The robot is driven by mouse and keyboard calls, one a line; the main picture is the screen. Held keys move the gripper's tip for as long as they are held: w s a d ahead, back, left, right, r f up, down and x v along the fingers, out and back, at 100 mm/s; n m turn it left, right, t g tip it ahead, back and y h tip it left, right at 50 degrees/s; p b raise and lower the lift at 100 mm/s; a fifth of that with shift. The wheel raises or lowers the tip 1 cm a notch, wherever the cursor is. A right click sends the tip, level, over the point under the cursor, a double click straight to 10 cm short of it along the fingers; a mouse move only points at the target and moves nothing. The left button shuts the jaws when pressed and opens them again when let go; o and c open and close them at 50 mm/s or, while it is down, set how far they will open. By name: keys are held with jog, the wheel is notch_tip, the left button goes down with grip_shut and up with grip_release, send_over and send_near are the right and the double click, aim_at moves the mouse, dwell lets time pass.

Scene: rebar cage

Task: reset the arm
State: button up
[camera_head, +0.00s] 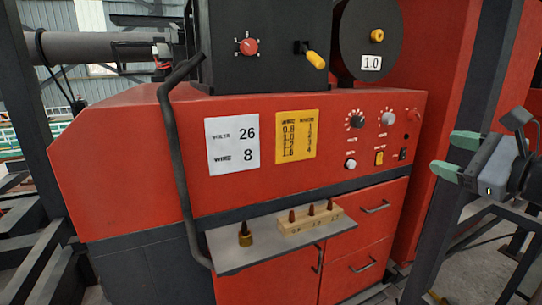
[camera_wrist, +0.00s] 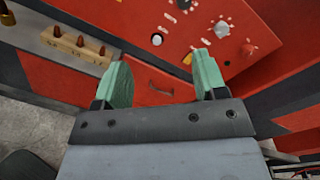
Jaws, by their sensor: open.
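My gripper (camera_head: 455,157) is at the right of the head view, with two green fingers held apart and nothing between them. In the wrist view my gripper (camera_wrist: 162,82) also shows open and empty, facing the red welding machine. The red machine (camera_head: 130,150) fills the middle of the head view. My gripper is to the right of its control panel and appears apart from it. The lower part of my arm is outside the head view.
A grey shelf (camera_head: 225,262) juts from the machine's front, with a wooden block (camera_head: 310,222) of several copper-coloured tips and a separate brass nozzle (camera_head: 245,236). Knobs (camera_head: 388,118), a black handle rail (camera_head: 172,150) and drawers (camera_head: 375,235) are on the front. Dark frame posts stand at the right.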

notch_tip(320, 180, down, 22)
jog(key=s+a+n+g+h, duration=0.2)
jog(key=s+n+g+h, duration=0.1)
jog(key=n+g+h, duration=0.4)
jog(key=s+a+f+n+g, duration=0.2)
jog(key=s+a+f+n, duration=0.1)
jog(key=a+f+n, duration=0.2)
jog(key=s+a+f+n+g+h, duration=0.1)
jog(key=s+a+f+n+g, duration=0.1)
jog(key=a+f+n, duration=0.4)
jog(key=s+a+n, duration=0.1)
jog(key=a+n, duration=0.3)
jog(key=shift+s+a+g, duration=0.15)
jog(key=shift+s+g, duration=0.15)
jog(key=shift+s, duration=0.05)
jog(key=shift+c, duration=0.4)
